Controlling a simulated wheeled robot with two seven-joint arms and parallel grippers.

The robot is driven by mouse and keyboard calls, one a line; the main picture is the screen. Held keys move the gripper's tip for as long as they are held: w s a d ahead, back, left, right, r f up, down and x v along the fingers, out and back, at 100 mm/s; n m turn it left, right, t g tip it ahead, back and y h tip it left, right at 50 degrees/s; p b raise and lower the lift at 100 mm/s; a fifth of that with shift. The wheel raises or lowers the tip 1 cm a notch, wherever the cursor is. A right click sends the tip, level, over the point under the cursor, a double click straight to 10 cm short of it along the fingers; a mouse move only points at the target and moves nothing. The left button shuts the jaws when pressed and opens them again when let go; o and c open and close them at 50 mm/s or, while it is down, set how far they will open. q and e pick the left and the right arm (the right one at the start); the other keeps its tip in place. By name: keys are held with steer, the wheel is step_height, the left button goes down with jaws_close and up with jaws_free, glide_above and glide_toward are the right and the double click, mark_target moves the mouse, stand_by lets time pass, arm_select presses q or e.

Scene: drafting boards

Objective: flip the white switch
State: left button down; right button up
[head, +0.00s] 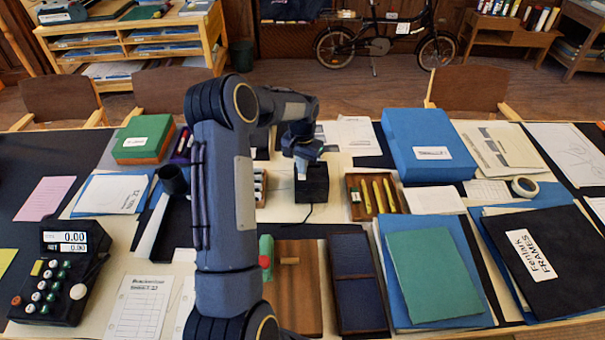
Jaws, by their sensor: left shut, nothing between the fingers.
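A small black box (316,186) with a cord at its front stands on the table near the middle of the head view. My left arm rises from the bottom of the picture and reaches over to it. My left gripper (301,160) points down at the left part of the box's top, shut and with nothing held. A small pale patch shows at its tip; I cannot tell whether this is the white switch or part of the fingers. The gripper hides much of the box's top, and contact cannot be made out. My right gripper is not in view.
A wooden tray (352,207) with yellow tools lies just right of the box. A large blue box (427,135) stands farther right. A black keypad device (62,278) is at the front left. Folders and papers cover much of the table.

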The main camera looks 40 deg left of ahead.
mark_target(302, 177)
arm_select(q)
steer(key=shift+f+b, duration=0.75)
steer(key=shift+f, duration=0.3)
stand_by(0.9)
steer(key=shift+r, duration=0.1)
steer(key=shift+r+p, duration=0.5)
steer(key=shift+r, duration=0.05)
steer(key=shift+r+p, duration=1.7)
steer(key=shift+r, duration=1.2)
